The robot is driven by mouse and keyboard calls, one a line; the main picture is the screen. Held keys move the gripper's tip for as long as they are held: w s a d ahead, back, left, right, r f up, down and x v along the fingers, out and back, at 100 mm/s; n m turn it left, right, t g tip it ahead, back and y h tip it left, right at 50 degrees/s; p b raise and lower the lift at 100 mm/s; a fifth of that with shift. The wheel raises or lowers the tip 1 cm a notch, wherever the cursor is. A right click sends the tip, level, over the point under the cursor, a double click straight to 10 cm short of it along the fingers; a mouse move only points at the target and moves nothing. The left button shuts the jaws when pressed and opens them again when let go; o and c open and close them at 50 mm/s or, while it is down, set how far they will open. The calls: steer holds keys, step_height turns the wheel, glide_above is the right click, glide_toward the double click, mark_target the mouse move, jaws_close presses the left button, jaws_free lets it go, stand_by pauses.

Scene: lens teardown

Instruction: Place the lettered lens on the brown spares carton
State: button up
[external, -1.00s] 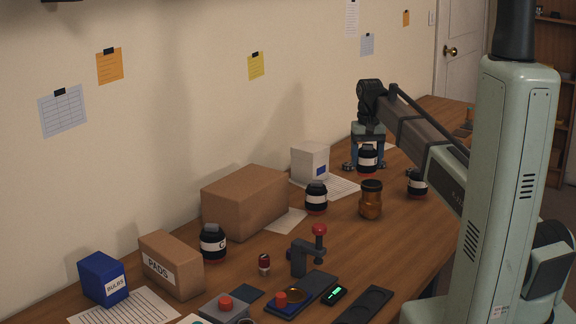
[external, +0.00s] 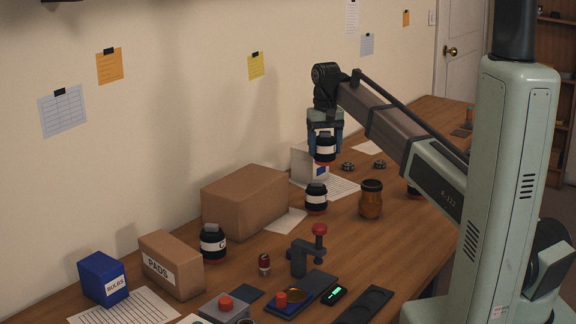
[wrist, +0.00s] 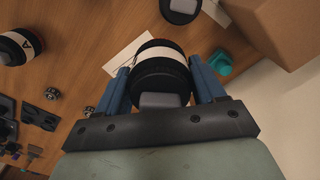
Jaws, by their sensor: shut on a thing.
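My gripper (external: 325,150) is shut on a black lens with a white band and a red ring (external: 325,146), held in the air in front of a white box. In the wrist view the held lens (wrist: 160,52) sits between the blue fingers; no letter shows on it. The large plain brown carton (external: 245,203) stands against the wall, left of and nearer than my gripper; its top is bare. A lens marked C (external: 213,243) stands left of the carton. A similar lens (external: 316,198) stands to its right. A lens marked A (wrist: 20,46) shows in the wrist view.
A white box (external: 304,164) stands behind the held lens. An amber jar (external: 371,199) stands to the right. A PADS carton (external: 171,266) and a blue BULBS box (external: 103,279) stand at the left. A dark clamp stand (external: 299,258) and trays occupy the front.

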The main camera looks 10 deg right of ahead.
steer(key=s+a+r+n, duration=0.1)
steer(key=s+a+r, duration=0.1)
steer(key=a, duration=0.5)
steer(key=s+a+r+n, duration=0.1)
steer(key=s+a+r, duration=0.15)
steer(key=a, duration=0.45)
step_height(320, 180, up, 6)
steer(key=n, duration=0.9)
glide_above(246, 181)
steer(key=shift+w+f, duration=0.2)
steer(key=shift+f, duration=4.95)
steer(key=shift+f, duration=0.35)
steer(key=shift+f, duration=0.1)
